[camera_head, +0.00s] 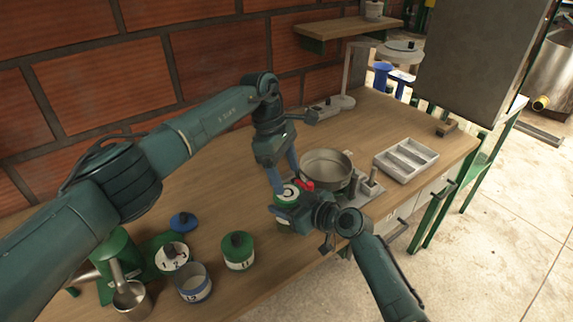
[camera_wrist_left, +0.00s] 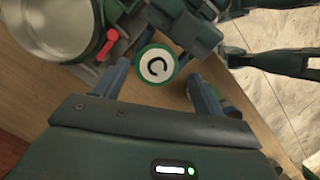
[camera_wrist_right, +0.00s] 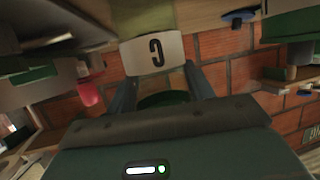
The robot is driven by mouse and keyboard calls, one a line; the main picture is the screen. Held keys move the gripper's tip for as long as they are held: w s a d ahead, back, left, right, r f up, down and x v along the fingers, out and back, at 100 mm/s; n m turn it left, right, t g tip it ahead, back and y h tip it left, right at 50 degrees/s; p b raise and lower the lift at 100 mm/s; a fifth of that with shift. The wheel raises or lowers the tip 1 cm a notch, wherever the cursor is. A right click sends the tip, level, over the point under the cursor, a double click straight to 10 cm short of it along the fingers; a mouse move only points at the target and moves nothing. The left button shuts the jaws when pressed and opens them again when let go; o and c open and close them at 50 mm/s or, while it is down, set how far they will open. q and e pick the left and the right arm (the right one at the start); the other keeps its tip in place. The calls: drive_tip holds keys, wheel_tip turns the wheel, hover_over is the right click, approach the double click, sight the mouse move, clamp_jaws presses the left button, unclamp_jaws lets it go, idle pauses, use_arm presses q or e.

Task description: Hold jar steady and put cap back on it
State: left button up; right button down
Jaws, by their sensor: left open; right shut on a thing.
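The round cap (camera_wrist_left: 155,65), white with a dark C and a green rim, also shows in the head view (camera_head: 287,193), at the jar's top. Whether it is fully seated I cannot tell. My left gripper (camera_wrist_left: 158,92) is open, its fingers apart on either side of the cap. In the head view it comes down from above, and my right gripper hides much of the jar.
A metal pan (camera_head: 326,168) with a red part (camera_head: 305,185) stands close behind the jar. A grey tray (camera_head: 406,159) lies farther right. Jar 11 (camera_head: 238,251), open jar 12 (camera_head: 194,284), a blue lid (camera_head: 183,222) and a metal cup (camera_head: 132,299) stand front left.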

use_arm(q)
drive_tip(key=n, duration=0.5)
drive_tip(key=shift+s+d+r+n+y, duration=0.1)
drive_tip(key=shift+d+r+n+y, duration=0.1)
drive_tip(key=shift+n+y, duration=0.1)
drive_tip(key=n, duration=0.3)
drive_tip(key=shift+r+n, duration=0.15)
drive_tip(key=shift+n, duration=0.25)
drive_tip(key=n, duration=0.6)
drive_tip(key=shift+r+t+y, duration=0.25)
drive_tip(key=shift+t+y, duration=0.05)
drive_tip(key=shift+y, duration=0.1)
drive_tip(key=n, duration=0.4)
drive_tip(key=shift+r, duration=0.15)
drive_tip(key=n, duration=0.4)
drive_tip(key=shift+s+r+y, duration=0.1)
drive_tip(key=shift+r+y, duration=0.1)
drive_tip(key=shift+y, duration=0.1)
drive_tip(key=n, duration=0.6)
drive_tip(key=shift+d+r+n+t, duration=0.1)
drive_tip(key=shift+r+n+t, duration=0.2)
drive_tip(key=n, duration=0.3)
drive_tip(key=shift+r+n+y, duration=0.2)
drive_tip(key=shift+n+y, duration=0.1)
drive_tip(key=n, duration=0.5)
drive_tip(key=shift+r, duration=0.3)
